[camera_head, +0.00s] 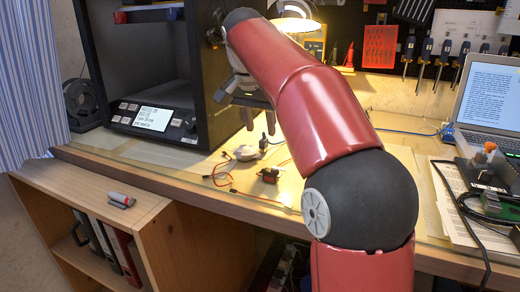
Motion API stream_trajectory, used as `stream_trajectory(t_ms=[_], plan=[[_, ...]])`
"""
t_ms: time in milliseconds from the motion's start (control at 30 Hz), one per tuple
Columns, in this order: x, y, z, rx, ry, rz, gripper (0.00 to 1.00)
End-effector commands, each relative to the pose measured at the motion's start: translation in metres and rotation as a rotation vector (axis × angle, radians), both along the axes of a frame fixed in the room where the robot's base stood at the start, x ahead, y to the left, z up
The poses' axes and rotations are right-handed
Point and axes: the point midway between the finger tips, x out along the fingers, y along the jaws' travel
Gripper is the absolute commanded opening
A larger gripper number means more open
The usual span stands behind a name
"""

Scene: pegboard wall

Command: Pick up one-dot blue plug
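I cannot make out a one-dot blue plug in the head camera view; my red arm hides part of the desk and the wall. A small whitish part (246,152) lies on the desk below the gripper.
A small servo-like part (269,175) with thin red wires lies on the desk (180,160). The black machine (195,60) stands left of my gripper. At right are a laptop (487,95), papers, cables and a dark device with an orange top (489,148).

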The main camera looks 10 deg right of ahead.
Motion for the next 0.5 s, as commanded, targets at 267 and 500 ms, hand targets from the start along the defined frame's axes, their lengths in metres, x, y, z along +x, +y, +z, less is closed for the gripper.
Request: stream_trajectory(t_ms=[267, 500], plan=[[0.01, -0.009, -0.039, 0.001, 0.002, 0.0, 0.4], [0.013, -0.01, -0.045, 0.0, 0.0, 0.002, 0.4]])
